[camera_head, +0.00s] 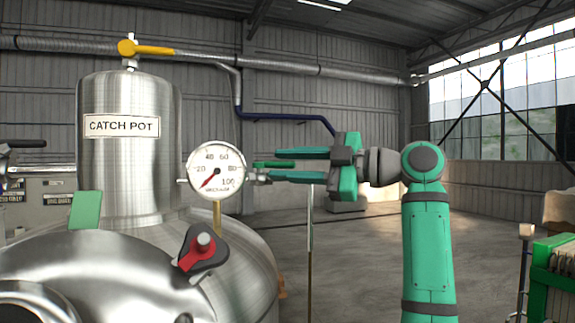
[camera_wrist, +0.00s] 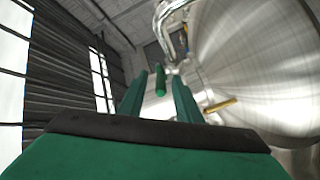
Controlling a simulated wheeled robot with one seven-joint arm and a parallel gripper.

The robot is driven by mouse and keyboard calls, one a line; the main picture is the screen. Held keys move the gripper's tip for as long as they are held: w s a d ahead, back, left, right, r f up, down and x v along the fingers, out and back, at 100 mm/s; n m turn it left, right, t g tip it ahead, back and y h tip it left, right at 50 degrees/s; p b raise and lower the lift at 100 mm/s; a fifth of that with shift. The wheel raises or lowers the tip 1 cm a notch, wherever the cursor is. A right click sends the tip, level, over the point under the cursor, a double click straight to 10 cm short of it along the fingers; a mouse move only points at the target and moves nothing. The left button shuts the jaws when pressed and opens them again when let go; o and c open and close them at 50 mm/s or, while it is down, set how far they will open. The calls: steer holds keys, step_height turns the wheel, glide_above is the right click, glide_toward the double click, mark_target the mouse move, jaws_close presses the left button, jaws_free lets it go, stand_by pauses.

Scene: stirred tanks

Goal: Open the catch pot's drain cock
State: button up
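The catch pot (camera_head: 130,175) is a brushed steel cylinder with a black-lettered label, at the left in the head view. Its curved steel wall fills the right of the wrist view (camera_wrist: 260,55). My gripper (camera_head: 272,164) is open, its fingers pointing left beside the pot's gauge. A green bar-shaped handle (camera_head: 273,165) lies between the finger lines, close to a small metal fitting right of the gauge. It shows between and beyond the fingers in the wrist view (camera_wrist: 160,79). I see no clear contact. No label marks which handle is the drain cock.
A round dial gauge (camera_head: 216,169) stands just left of my fingertips. A yellow lever (camera_head: 150,50) tops the pot. A yellow bar (camera_wrist: 220,105) is right of the fingers. A red-and-black knob (camera_head: 201,248) sits in front. Open floor lies right of the pot.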

steer(key=v, duration=1)
steer(key=shift+s+d, duration=0.2)
steer(key=shift+s+r, duration=0.1)
steer(key=c, duration=0.4)
steer(key=s+r+h, duration=0.1)
steer(key=s, duration=0.1)
steer(key=s+a+r+m+t+h, duration=0.1)
steer(key=s+r, duration=0.1)
steer(key=s+a+r+t, duration=0.1)
steer(key=s, duration=0.1)
steer(key=shift+s+r+m+h, duration=0.35)
steer(key=shift+m+h, duration=0.05)
jaws_close()
steer(key=w+a+f, duration=0.3)
steer(key=w+a, duration=0.4)
steer(key=w, duration=0.1)
steer(key=shift+w+f, duration=0.15)
steer(key=shift+f, duration=0.05)
